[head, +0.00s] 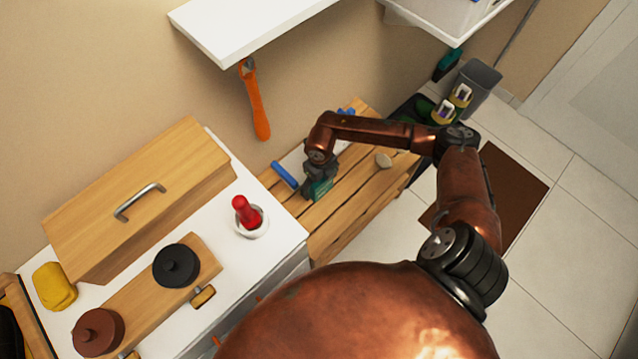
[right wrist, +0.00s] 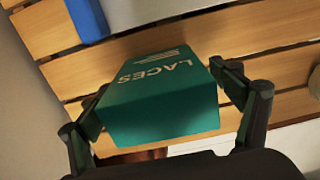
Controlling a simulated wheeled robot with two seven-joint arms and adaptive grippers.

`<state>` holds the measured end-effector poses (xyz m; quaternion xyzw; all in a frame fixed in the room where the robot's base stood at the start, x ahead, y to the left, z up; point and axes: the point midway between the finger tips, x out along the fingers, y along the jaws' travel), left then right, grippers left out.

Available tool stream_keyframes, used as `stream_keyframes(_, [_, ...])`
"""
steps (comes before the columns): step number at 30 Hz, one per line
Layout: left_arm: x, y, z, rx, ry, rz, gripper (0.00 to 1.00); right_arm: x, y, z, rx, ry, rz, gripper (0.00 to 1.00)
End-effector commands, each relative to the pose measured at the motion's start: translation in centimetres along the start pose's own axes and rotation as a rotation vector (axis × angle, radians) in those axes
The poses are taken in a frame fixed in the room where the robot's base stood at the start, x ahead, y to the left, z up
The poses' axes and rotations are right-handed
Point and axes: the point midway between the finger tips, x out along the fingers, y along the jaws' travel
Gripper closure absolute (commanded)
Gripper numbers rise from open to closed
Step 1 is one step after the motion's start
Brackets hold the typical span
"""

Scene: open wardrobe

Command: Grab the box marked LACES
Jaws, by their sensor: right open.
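The teal box marked LACES (right wrist: 163,100) stands on the slatted wooden bench (head: 330,224). In the right wrist view its white lettering faces up. My right gripper (right wrist: 158,84) is open with one finger on each side of the box; I cannot tell whether either finger touches it. In the head view the box (head: 321,188) is partly hidden by my right gripper (head: 316,180), which reaches down over it. My left gripper is not in view.
A pale flat item with blue ends (head: 285,175) lies on the bench behind the box. A small round beige thing (head: 383,160) is to the right. An orange tool (head: 255,100) hangs below a white shelf (head: 245,25). A white cabinet top (head: 275,235) with several objects is left.

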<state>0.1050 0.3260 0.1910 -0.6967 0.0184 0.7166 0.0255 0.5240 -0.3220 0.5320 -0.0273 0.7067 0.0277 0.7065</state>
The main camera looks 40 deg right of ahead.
Motion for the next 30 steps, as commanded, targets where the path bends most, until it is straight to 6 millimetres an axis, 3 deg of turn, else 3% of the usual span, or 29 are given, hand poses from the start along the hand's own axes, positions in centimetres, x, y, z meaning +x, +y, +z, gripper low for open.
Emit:
stream_keyframes(3, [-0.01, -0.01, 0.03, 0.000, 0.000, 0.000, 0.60, -0.06, 0.00, 0.01, 0.000, 0.000, 0.000, 0.15])
stream_keyframes(24, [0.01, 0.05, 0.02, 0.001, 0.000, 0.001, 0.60, -0.05, -0.01, -0.01, 0.000, 0.000, -0.001, 0.63])
stream_keyframes(30, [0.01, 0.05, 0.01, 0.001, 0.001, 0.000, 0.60, -0.07, -0.01, 0.01, 0.000, 0.000, 0.000, 0.63])
